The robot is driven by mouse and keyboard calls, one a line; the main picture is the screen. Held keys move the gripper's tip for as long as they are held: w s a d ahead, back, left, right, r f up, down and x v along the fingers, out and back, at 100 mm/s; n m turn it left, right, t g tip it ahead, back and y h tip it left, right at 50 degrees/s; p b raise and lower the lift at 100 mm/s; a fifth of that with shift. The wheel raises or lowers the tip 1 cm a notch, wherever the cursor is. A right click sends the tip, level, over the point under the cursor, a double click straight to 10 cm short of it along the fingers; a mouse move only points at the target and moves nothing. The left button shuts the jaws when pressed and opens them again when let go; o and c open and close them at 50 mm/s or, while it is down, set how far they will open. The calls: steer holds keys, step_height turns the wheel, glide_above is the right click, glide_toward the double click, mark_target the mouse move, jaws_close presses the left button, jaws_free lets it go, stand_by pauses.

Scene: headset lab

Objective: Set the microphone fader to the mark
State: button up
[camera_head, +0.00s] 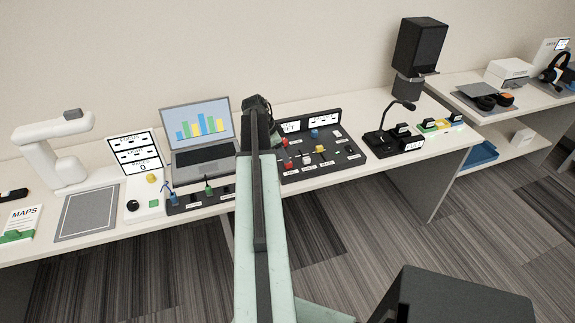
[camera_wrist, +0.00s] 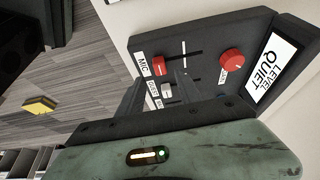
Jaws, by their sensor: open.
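The microphone fader is a red cap (camera_wrist: 158,67) beside the MIC label (camera_wrist: 143,64) on a dark control panel (camera_wrist: 150,42) in the wrist view. Its slot runs right from the cap, and a white line mark (camera_wrist: 184,47) crosses it further along. The cap stands at the label end, apart from the mark. My gripper (camera_wrist: 158,88) is open, its dark fingers just below the red cap in the picture. A white fader cap (camera_wrist: 167,89) shows between the fingers. I cannot tell whether they touch anything. In the head view my arm partly hides the panel (camera_head: 350,151).
A round red knob (camera_wrist: 231,62) and a LEVEL QUIET display (camera_wrist: 271,68) sit right of the fader. In the head view, a laptop (camera_head: 200,130) stands left of my arm and a desk microphone (camera_head: 390,125) right of the panel.

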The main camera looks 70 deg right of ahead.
mark_target(288, 165)
steer(key=b+x, duration=0.3)
steer(key=x, duration=0.2)
steer(key=shift+f, duration=0.15)
jaws_close()
stand_by(1.1)
